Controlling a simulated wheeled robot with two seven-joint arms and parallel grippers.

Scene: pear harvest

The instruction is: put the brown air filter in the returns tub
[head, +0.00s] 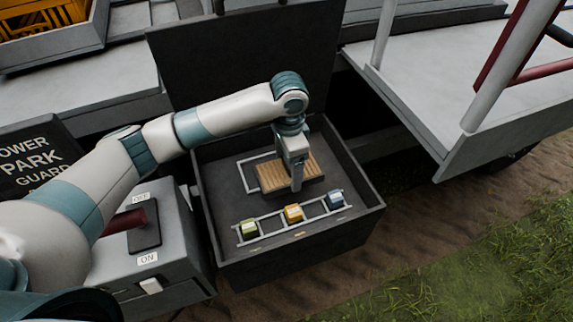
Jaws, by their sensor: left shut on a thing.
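The brown air filter (273,173), a ribbed flat block with a dark lower edge, is inside the dark open box (364,208). A pale rectangular outline (251,178) on the box floor shows at its left side. My left gripper (296,184) reaches down from above and is shut on the filter, covering part of its middle. I cannot tell whether the filter touches the box floor. My right gripper is not in view. I cannot make out which thing, if any, in view is the returns tub.
A rack (268,227) with green, orange and blue blocks lies along the box's front. The raised lid (240,60) stands behind. A grey switch unit (170,262) with a red handle is at left. A grey tray with an orange crate (40,20) is upper left. Grass is at right.

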